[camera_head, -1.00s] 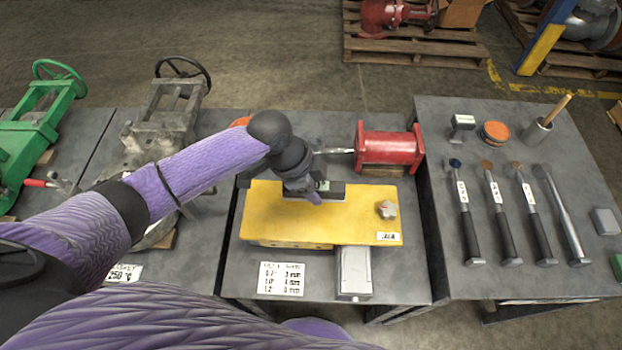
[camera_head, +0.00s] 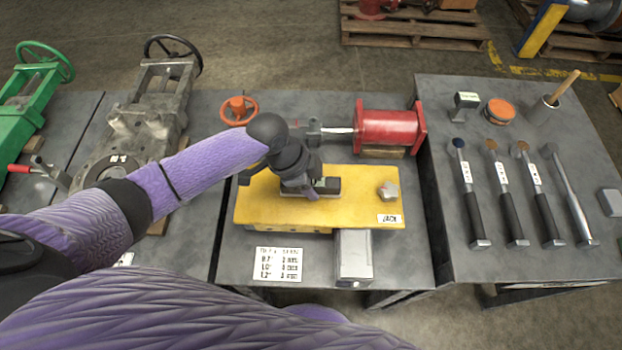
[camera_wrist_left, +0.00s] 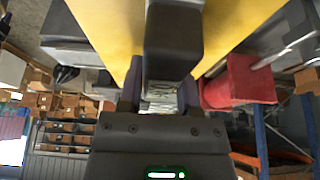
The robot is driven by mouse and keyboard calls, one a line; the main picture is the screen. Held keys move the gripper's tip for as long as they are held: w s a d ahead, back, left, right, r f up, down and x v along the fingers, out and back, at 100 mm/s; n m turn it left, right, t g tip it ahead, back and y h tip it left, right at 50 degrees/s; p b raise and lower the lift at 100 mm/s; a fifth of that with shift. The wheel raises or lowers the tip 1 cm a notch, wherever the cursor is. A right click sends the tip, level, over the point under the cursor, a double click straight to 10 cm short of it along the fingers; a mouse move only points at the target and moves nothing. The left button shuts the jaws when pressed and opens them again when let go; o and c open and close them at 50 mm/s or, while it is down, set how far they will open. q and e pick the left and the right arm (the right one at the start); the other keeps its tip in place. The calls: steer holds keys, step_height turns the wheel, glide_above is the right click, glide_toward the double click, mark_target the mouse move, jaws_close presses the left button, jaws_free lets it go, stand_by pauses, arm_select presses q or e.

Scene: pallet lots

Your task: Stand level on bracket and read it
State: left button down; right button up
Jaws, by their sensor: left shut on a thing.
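The yellow bracket (camera_head: 355,207) lies flat on the middle table, with a knob and a white label at its right end. It also shows in the wrist view (camera_wrist_left: 235,22). The level, a dark bar with a small pale-green display (camera_head: 328,186), is at the bracket's upper middle, lengthwise along it. My left gripper (camera_head: 308,191) is shut on the level from above and partly hides it. In the wrist view the dark level (camera_wrist_left: 173,45) runs up from between the fingers (camera_wrist_left: 160,95). I cannot tell whether it touches the bracket, and the reading is too small to make out.
A grey vise (camera_head: 353,262) is under the bracket's front edge, beside a printed card (camera_head: 279,264). A red flanged cylinder (camera_head: 388,127) and an orange handwheel (camera_head: 239,110) stand behind. Several labelled hammer-like tools (camera_head: 504,190) lie on the right table.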

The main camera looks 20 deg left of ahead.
arm_select(q)
steer(key=shift+f, duration=0.3)
arm_select(e)
steer(key=shift+s+f, duration=0.15)
steer(key=shift+s, duration=0.1)
arm_select(q)
steer(key=c, duration=0.7)
jaws_free()
steer(key=o, duration=0.5)
arm_select(e)
steer(key=shift+a, duration=0.5)
